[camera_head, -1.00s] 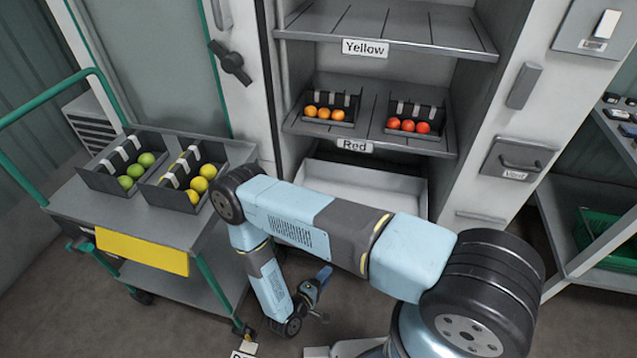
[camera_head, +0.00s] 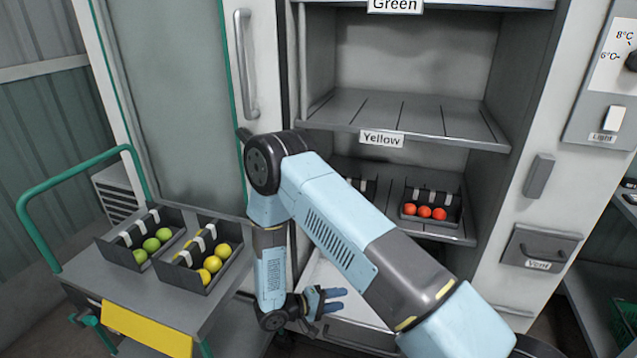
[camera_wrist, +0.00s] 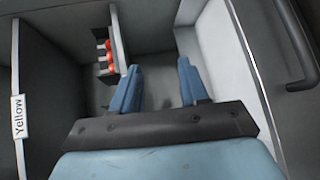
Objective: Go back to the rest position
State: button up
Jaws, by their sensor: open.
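My gripper (camera_head: 331,296) hangs at the end of my folded arm in the head view, in front of the lower part of the open cabinet. In the wrist view my gripper (camera_wrist: 158,84) shows two blue fingers spread apart with nothing between them. Beyond the fingers lies the grey inside of the cabinet. A tray of red tomatoes (camera_wrist: 103,55) shows left of the fingers, apart from them. My forearm hides part of the cabinet's lower shelf in the head view.
The cart (camera_head: 165,290) at left carries a tray of green tomatoes (camera_head: 150,248) and a tray of yellow tomatoes (camera_head: 211,264). The shelf labelled Yellow (camera_head: 425,117) is empty. Red tomatoes (camera_head: 424,211) sit in a tray below it. The cabinet's right wall (camera_head: 545,130) stands close by.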

jog(key=d+r+m+g+y, duration=0.2)
jog(key=d+r, duration=0.2)
jog(key=r, duration=0.6)
jog(key=d+r+m+g+y, duration=0.1)
jog(key=d+r+g, duration=0.2)
jog(key=r, duration=0.8)
jog(key=d+r+m+g+y, duration=0.2)
jog(key=d+r, duration=0.2)
jog(key=r, duration=0.6)
jog(key=s+d+r+t+y, duration=0.3)
jog(key=s+r+y, duration=0.1)
jog(key=s+r, duration=0.6)
jog(key=s+d+r+m+t+y, duration=0.1)
jog(key=s+d+r+t+y, duration=0.2)
jog(key=s+r, duration=0.6)
jog(key=shift+s+d+r+t+y, duration=0.4)
jog(key=shift+d+r+y, duration=0.15)
jog(key=shift+r+y, duration=0.5)
jog(key=shift+a+r, duration=0.15)
